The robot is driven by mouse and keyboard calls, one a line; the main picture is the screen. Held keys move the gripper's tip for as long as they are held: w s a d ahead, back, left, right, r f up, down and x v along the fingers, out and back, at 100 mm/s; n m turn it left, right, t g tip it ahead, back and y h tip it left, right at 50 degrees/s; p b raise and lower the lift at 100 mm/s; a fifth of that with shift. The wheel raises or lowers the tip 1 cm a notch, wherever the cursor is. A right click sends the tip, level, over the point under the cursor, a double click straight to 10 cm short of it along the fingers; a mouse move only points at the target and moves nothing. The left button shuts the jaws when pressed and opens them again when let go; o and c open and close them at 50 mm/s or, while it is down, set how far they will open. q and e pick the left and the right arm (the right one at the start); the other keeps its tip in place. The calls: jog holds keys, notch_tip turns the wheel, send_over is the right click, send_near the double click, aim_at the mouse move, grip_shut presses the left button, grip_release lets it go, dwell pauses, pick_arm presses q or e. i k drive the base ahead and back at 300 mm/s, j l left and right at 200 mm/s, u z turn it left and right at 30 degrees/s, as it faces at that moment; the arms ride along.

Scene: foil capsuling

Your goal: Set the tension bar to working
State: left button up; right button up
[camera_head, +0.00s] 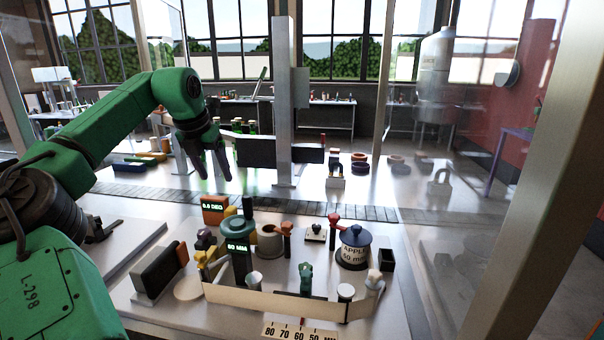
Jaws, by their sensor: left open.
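I cannot tell for certain which part is the tension bar. A pale strip (275,302) runs along the front of the machine, past several small posts, with a green knob (306,278) just behind it. A scale plate (300,331) marked in MM lies at the front edge. My left gripper (215,178) is open and empty, fingers pointing down, above the back of the table and left of the dark bar. My right gripper is not in view.
Two small displays, an orange one (213,209) reading in DEG and a green one (237,248) reading in MM, stand mid-table. A labelled pot (354,248) with a blue lid is at right. A dark block (158,270) is at left. A chain-like track (330,212) crosses behind.

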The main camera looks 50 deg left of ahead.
aim_at(375, 285)
jog(key=k+l, duration=1.2)
jog(key=l, duration=0.15)
